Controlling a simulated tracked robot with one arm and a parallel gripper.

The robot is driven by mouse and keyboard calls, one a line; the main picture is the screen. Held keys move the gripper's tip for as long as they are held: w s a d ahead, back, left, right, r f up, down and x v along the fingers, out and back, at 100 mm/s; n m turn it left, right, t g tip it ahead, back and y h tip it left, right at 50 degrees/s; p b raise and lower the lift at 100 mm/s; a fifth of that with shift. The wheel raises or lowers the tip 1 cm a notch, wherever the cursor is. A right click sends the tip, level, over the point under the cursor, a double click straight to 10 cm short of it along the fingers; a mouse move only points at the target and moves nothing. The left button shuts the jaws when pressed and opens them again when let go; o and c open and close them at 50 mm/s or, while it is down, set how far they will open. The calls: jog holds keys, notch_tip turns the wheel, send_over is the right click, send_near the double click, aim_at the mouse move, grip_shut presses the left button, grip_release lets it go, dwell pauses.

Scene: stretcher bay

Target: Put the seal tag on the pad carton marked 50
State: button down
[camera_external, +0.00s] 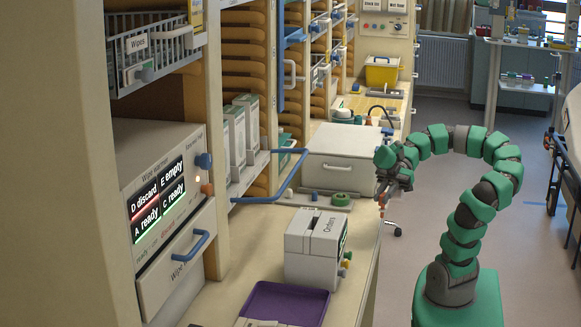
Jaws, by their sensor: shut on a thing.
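My gripper (382,200) points down over the right edge of the counter, beside the white lidded box. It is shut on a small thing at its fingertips. That thing shows only as a reddish speck, and I cannot tell whether it is the seal tag. Several white cartons (237,137) stand upright side by side on a shelf at the left, well away from my gripper. Their marks are too small to read, so I cannot tell which is marked 50. No seal tag can be made out elsewhere.
A blue rail (284,185) juts out in front of the carton shelf. A white lidded box (343,155), an Orders box (316,246) and a purple tray (283,304) stand on the counter. The wipe warmer (160,190) is at the left. The floor right of the counter is open.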

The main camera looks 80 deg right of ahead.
notch_tip(320, 180, down, 3)
jog(key=shift+w+f, duration=0.1)
jog(key=shift+w+d+f, duration=0.25)
jog(key=shift+w+f, duration=0.6)
jog(key=shift+w, duration=1.8)
jog(key=shift+w+d+f, duration=0.2)
jog(key=shift+w+f, duration=0.65)
jog(key=shift+w, duration=1.75)
jog(key=shift+w+d+f, duration=0.25)
jog(key=shift+w+f, duration=0.6)
jog(key=shift+w, duration=1.8)
jog(key=shift+f+b, duration=0.1)
jog(key=shift+b, duration=0.25)
jog(key=c, duration=1.4)
grip_release()
